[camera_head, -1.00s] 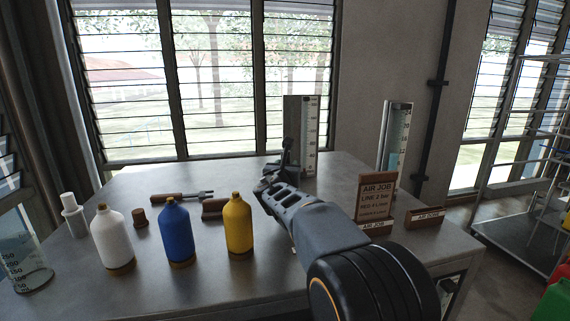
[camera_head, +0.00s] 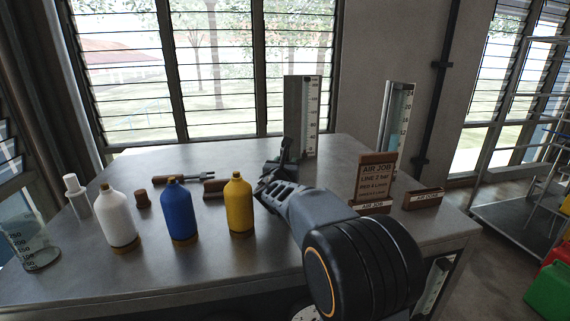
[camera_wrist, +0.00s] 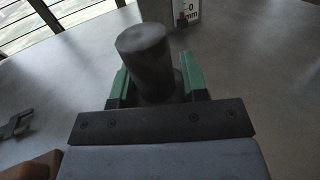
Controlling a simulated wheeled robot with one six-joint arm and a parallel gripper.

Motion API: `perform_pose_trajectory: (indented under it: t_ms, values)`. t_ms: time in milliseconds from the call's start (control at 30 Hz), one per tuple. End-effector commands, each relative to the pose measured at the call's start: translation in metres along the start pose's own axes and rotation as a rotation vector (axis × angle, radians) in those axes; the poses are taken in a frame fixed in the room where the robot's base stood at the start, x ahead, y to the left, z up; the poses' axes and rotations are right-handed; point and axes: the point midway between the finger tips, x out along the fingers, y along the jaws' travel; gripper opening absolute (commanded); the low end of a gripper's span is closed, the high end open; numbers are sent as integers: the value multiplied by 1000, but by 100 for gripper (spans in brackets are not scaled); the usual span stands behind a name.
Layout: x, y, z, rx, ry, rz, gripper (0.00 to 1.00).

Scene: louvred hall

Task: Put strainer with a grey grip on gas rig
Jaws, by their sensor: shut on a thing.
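My gripper (camera_head: 274,178) is over the right-middle of the metal table and partly hidden by my wrist in the head view. In the wrist view, its green-edged fingers (camera_wrist: 158,88) are shut on a dark grey cylinder (camera_wrist: 143,55), likely the strainer's grey grip. A dark upright part (camera_head: 285,150) shows above the gripper in the head view. The strainer's working end is not clearly seen. Two upright gauge stands with scales are at the back, one (camera_head: 292,110) just beyond the gripper and one (camera_head: 386,115) further right. I cannot tell which, if either, is the gas rig.
White (camera_head: 117,220), blue (camera_head: 178,212) and yellow (camera_head: 238,205) bottles stand left of my arm. A wooden-handled tool (camera_head: 183,178) lies behind them. An "AIR JOB" sign (camera_head: 373,180) and a small "AIR JOB" block (camera_head: 424,198) stand at right. Bare tabletop (camera_head: 255,148) lies before the back gauge.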

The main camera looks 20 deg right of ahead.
Motion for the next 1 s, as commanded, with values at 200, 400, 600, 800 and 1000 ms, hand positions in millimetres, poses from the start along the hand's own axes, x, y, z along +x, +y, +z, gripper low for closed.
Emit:
perform_pose_trajectory:
  t_ms: [200, 400, 600, 800, 1000]
  values:
    - [0, 0, 0, 0, 0, -1, 12]
    - [0, 0, -3, 1, 0, -1, 12]
    - [0, 0, -7, 1, -1, 0, 12]
    - [0, 0, -10, 1, -1, 0, 12]
    - [0, 0, -10, 1, 0, 0, 49]
